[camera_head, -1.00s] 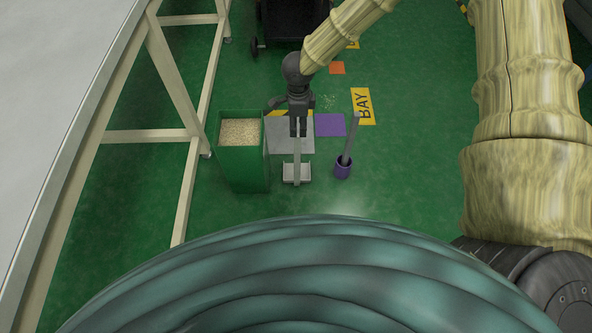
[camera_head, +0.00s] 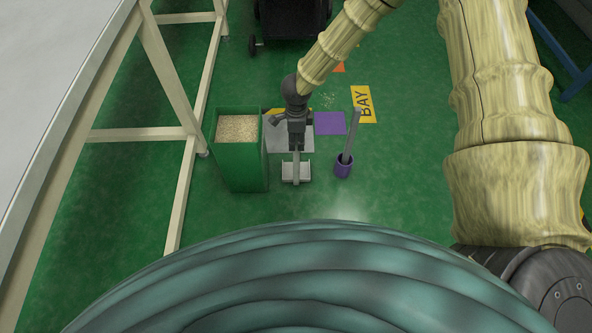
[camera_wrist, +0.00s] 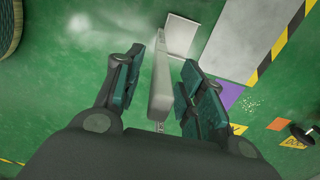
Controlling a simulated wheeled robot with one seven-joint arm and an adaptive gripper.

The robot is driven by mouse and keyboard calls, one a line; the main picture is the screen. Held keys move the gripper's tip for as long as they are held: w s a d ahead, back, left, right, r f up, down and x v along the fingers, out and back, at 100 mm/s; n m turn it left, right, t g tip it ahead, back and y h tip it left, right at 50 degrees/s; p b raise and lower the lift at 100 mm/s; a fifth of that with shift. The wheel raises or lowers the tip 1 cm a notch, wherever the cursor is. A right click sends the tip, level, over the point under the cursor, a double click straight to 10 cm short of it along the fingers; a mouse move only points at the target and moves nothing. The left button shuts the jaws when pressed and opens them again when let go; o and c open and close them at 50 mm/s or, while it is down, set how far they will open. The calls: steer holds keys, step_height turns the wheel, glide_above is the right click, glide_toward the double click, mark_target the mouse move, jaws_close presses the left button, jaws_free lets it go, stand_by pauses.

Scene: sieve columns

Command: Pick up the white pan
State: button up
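The white pan (camera_head: 303,173) stands on the green floor in the head view, its long pale handle pointing up. In the wrist view the pan's flat scoop (camera_wrist: 181,36) is beyond the fingers, and its handle runs between them. My gripper (camera_head: 296,145) is over the handle in the head view and partly hides it. In the wrist view my gripper (camera_wrist: 162,62) is open, with one finger on each side of the handle. Green floor shows in the gaps on both sides.
A green bin (camera_head: 240,168) with pale grains stands close left of the pan. A purple cup (camera_head: 343,168) holding a grey stick stands to the right. A purple floor square (camera_head: 330,123) and a BAY sign (camera_head: 364,104) lie behind. A cream frame (camera_head: 187,190) stands at left.

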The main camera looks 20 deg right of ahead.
steer(key=shift+f, duration=0.4)
jaws_close()
